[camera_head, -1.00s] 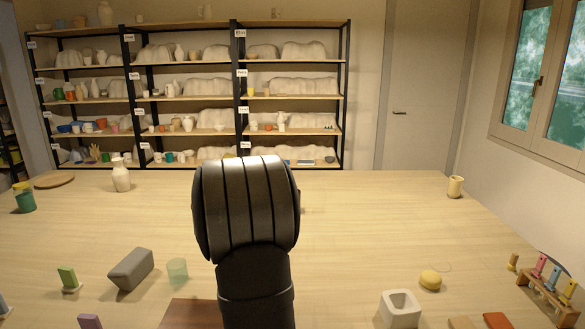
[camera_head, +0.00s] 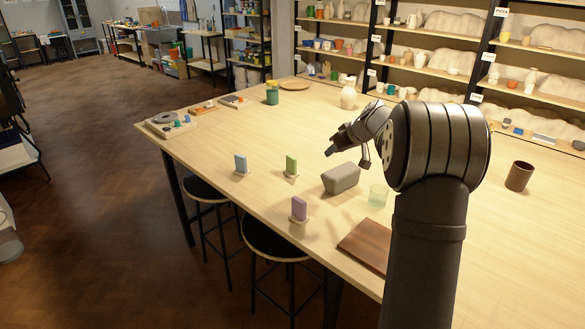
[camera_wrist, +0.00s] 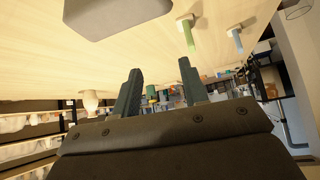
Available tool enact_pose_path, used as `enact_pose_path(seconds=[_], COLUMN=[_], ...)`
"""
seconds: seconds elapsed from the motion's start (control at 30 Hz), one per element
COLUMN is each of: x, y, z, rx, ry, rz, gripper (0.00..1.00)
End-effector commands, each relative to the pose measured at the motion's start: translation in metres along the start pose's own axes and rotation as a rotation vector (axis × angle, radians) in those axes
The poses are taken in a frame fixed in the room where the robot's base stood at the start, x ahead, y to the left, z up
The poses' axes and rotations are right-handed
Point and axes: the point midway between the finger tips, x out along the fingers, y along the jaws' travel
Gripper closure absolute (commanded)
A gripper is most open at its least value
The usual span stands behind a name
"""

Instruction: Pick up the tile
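Three upright tiles stand in small pale holders on the table: a blue tile (camera_head: 240,163), a green tile (camera_head: 291,166) and a purple tile (camera_head: 298,208). I cannot tell which one the task means. My gripper (camera_head: 348,157) is open and empty, above the table behind the grey block, to the right of the green tile. In the wrist view, which is upside down, the open fingers (camera_wrist: 160,88) have nothing between them. The green tile also shows in it (camera_wrist: 188,38), beyond the right finger, with the blue tile (camera_wrist: 237,42) further right.
A grey block (camera_head: 341,178) lies just in front of my gripper, beside a translucent green cup (camera_head: 378,196). A brown board (camera_head: 367,243) lies near the front edge. A brown cup (camera_head: 519,176) stands at the right.

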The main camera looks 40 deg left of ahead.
Motion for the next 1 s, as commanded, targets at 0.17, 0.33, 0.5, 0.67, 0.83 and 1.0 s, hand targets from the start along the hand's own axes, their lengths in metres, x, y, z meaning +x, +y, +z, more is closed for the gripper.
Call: enact_pose_path(seconds=[0.17, 0.33, 0.5, 0.67, 0.83, 1.0], x=[0.028, 0.048, 0.084, 0.116, 0.141, 0.151], y=[-0.045, -0.052, -0.055, -0.057, -0.059, -0.059], z=[-0.037, -0.042, -0.043, -0.045, -0.046, -0.047], rx=[-0.095, -0.109, -0.107, -0.107, -0.106, -0.105], ry=[0.051, 0.056, 0.055, 0.056, 0.056, 0.057], rz=[-0.074, -0.086, -0.085, -0.083, -0.083, -0.081], gripper=[0.6, 0.6, 0.6, 0.6, 0.6, 0.6])
